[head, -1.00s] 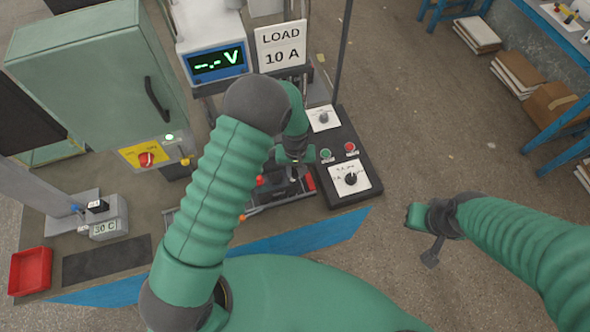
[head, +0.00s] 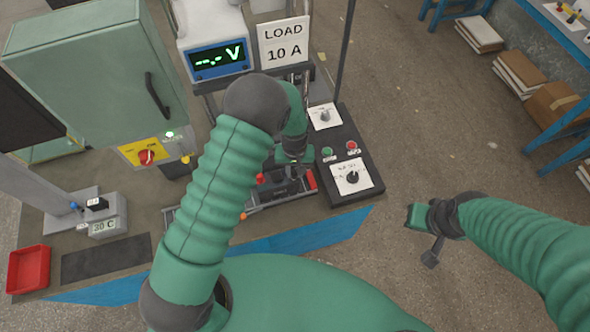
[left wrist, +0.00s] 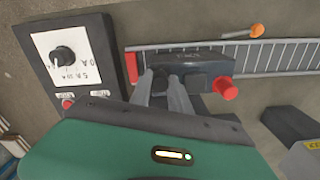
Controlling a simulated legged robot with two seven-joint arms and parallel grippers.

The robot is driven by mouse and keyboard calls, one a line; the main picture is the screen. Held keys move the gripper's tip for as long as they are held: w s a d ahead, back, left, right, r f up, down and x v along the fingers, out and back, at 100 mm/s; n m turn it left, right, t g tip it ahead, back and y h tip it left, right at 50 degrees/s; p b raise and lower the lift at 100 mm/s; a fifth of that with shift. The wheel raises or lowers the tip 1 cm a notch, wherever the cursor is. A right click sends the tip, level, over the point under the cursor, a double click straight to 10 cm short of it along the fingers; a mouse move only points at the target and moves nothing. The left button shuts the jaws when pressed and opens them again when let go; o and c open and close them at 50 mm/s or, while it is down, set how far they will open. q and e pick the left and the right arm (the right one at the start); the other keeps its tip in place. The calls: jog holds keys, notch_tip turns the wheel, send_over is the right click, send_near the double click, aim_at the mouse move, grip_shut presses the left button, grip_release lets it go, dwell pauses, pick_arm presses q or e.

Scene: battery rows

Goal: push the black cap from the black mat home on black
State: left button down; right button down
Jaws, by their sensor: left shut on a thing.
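My left gripper (head: 293,172) is over the dark battery (head: 284,187) at the front of the bench. In the left wrist view, the left gripper's fingers (left wrist: 162,82) reach down to the left end of the dark battery (left wrist: 205,68). They are shut on a small black thing, likely the black cap, mostly hidden between the fingertips. I cannot tell how far down it sits. A red cap (left wrist: 226,88) is at the battery's other end. The black mat (head: 106,259) at the front left looks bare. My right gripper (head: 432,253) hangs off the bench to the right; its jaws are unclear.
A red tray (head: 28,270) is at the left. The LOAD sign (head: 284,42) stands behind.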

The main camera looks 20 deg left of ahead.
pick_arm(q)
jog(key=shift+a+f, duration=0.2)
jog(key=shift+f, duration=0.1)
jog(key=shift+d, duration=0.1)
jog(key=shift+f+b, duration=0.45)
dwell(0.6)
jog(key=c, duration=0.7)
grip_release()
jog(key=shift+r, duration=0.1)
